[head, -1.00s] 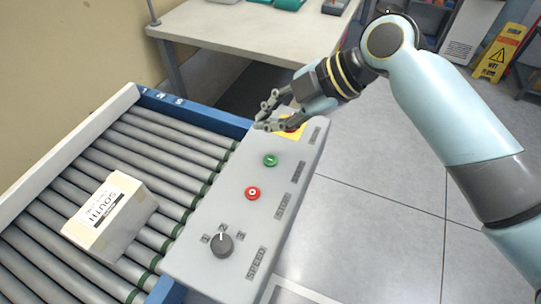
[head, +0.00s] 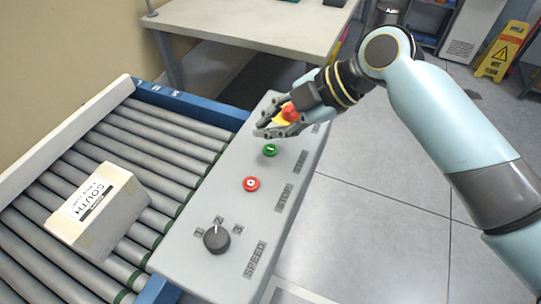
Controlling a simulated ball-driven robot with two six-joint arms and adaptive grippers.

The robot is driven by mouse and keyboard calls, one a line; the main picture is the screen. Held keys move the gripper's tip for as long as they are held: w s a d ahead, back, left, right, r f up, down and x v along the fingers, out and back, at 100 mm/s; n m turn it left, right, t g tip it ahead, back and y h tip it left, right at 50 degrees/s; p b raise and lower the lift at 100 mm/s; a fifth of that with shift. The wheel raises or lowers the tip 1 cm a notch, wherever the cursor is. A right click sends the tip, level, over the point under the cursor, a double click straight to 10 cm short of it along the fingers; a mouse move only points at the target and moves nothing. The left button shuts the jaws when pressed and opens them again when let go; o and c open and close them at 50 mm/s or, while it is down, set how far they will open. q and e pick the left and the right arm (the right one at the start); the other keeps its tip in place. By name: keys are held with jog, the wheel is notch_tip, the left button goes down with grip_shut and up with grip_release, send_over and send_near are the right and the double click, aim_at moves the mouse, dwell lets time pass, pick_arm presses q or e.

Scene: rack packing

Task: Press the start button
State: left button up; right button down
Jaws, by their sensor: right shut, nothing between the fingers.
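The green start button (head: 270,150) sits on the sloping grey control panel (head: 194,267), beside the START label (head: 301,161). My right gripper (head: 264,130) is shut and empty. Its fingertips show just above the green button in the head view, apart from it in the picture; their height over the panel is hard to tell. The red stop button (head: 251,184) is below the green one. A red emergency knob (head: 290,113) on a yellow plate is partly hidden by my right gripper. My left gripper is not in view.
A black speed dial (head: 216,239) is at the panel's near end. A carton marked SOUTH (head: 121,222) rests on the roller conveyor (head: 151,147) to the left. A pale table (head: 246,25) stands behind. A yellow wet floor sign (head: 502,50) is at the far right.

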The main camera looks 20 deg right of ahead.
aim_at(270, 152)
jog(key=shift+f+b, duration=0.8)
jog(key=shift+f, duration=0.75)
jog(key=shift+f+b, duration=0.3)
jog(key=shift+f, duration=0.1)
jog(key=shift+f+b, duration=0.3)
jog(key=shift+f, duration=0.1)
dwell(0.6)
jog(key=shift+r, duration=0.15)
jog(key=shift+r+p, duration=0.7)
jog(key=shift+p, duration=0.05)
jog(key=shift+r, duration=0.1)
notch_tip(270, 152, up, 5)
jog(key=p, duration=0.4)
